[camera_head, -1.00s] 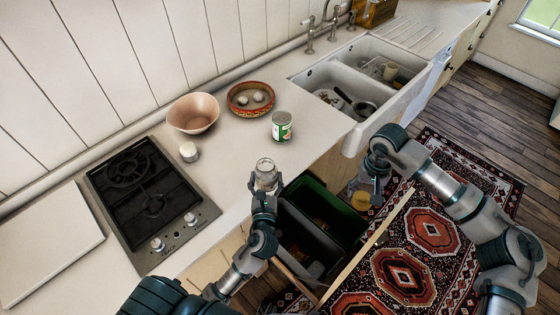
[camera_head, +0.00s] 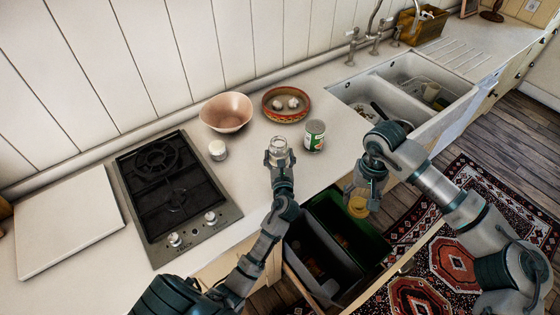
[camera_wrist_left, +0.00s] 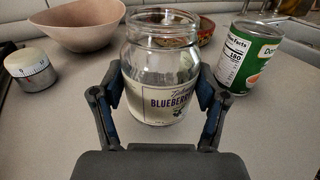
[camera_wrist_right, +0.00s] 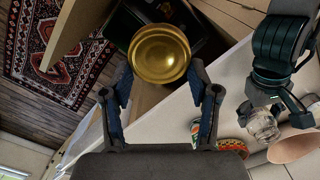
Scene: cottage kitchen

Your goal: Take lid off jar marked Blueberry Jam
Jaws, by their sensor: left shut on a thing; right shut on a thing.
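The glass jar (camera_wrist_left: 160,75) with a "Blueberry" label stands upright in the left wrist view, its mouth open and bare. My left gripper (camera_wrist_left: 158,98) is shut on its sides. In the head view the jar (camera_head: 279,147) is at the counter's front part, in my left gripper (camera_head: 279,160). A round gold lid (camera_wrist_right: 158,54) is between the fingertips of my right gripper (camera_wrist_right: 160,85), which is shut on it. In the head view the lid (camera_head: 358,207) is below my right gripper (camera_head: 362,195), over the open bin drawer and apart from the jar.
On the counter are a green-labelled can (camera_head: 315,136), a pink bowl (camera_head: 226,112), a patterned dish (camera_head: 286,104) and a white timer (camera_head: 218,150). A stove (camera_head: 172,190) is left, a double sink (camera_head: 415,90) right. An open bin drawer (camera_head: 345,235) sticks out below.

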